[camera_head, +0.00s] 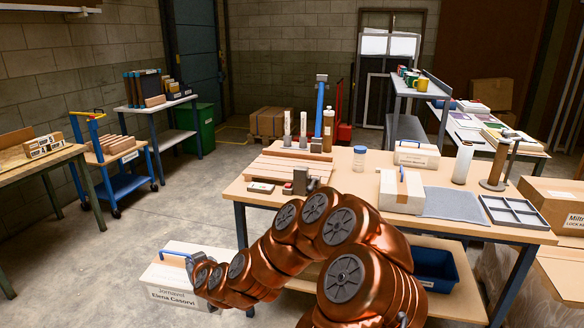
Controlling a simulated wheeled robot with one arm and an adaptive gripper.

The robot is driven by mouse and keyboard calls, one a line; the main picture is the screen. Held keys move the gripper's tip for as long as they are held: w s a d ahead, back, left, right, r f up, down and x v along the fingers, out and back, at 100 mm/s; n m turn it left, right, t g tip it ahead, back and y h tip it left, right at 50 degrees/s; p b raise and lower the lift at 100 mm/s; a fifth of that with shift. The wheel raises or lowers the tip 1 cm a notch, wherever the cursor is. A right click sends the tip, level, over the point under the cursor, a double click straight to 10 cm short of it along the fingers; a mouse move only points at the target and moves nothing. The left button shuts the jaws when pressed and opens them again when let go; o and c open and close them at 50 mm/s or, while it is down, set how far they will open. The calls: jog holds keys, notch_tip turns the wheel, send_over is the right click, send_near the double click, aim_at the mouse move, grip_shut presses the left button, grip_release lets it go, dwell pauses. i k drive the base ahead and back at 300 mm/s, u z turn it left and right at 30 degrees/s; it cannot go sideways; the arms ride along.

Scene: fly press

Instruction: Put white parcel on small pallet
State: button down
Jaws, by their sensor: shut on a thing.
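A white parcel (178,283) with dark lettering on its front and a blue handle on top is at the lower left, beside the table. My copper arm reaches down to its right side, and my gripper (192,264) is shut at the blue handle. The fingers are small and partly hidden by my wrist. I cannot tell whether the parcel touches the floor. The small pallet (285,172), made of pale wooden slats, lies on the left part of the table, up and to the right of the parcel. A red and grey tool (301,182) stands at its front edge.
The table (345,180) also holds two white boxes (400,190), bottles, a grey mat (453,205) and a divided tray (515,212). A blue post (320,108) stands behind the pallet. Open floor (150,215) lies left of the table, with a blue cart (124,172) beyond.

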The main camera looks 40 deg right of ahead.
aim_at(290, 168)
jog(key=i, duration=1.55)
